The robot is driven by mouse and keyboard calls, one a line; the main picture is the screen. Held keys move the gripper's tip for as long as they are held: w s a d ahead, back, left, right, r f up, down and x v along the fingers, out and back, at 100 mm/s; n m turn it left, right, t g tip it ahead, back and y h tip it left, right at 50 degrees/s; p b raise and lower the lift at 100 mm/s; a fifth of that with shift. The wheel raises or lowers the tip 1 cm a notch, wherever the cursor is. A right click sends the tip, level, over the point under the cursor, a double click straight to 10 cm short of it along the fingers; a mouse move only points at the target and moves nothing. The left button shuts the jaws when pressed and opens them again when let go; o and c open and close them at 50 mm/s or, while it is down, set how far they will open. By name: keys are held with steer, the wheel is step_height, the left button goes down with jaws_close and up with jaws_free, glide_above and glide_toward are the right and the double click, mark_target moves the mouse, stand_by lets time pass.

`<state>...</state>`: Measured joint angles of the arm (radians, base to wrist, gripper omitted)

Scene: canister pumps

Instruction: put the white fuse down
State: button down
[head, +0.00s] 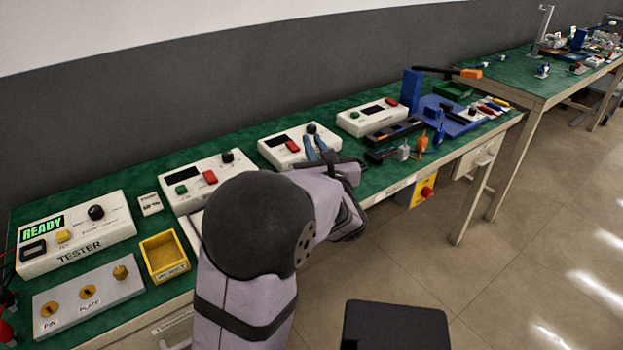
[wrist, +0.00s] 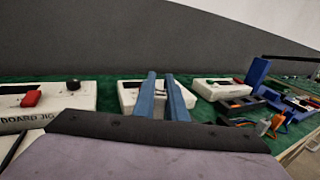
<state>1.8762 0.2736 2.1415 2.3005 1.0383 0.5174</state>
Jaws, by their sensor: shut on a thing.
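My gripper (head: 318,149) reaches over the green bench, in front of a white box with a red button and a black knob (head: 285,151). Its two blue fingers (wrist: 163,95) point away from me in the wrist view, close together with a narrow gap. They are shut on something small. A small pale bit shows between them in the wrist view, in front of the white box, and fits the white fuse, but it is too small to make out clearly. In the head view the fuse cannot be told apart from the fingers and box.
A white tester (head: 75,232) reading READY, a yellow tray (head: 164,256) and a grey plate (head: 88,297) labelled PIN and PLATE stand at left. Another white box (head: 195,180) is left of my gripper. A blue stand (head: 411,90) and loose tools crowd the right.

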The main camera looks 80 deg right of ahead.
steer(key=shift+f+b, duration=0.5)
steer(key=shift+f, duration=3.4)
steer(key=shift+f, duration=0.2)
steer(key=c, duration=1.8)
jaws_free()
steer(key=shift+r, duration=0.15)
steer(key=shift+r, duration=0.1)
steer(key=shift+v, duration=2)
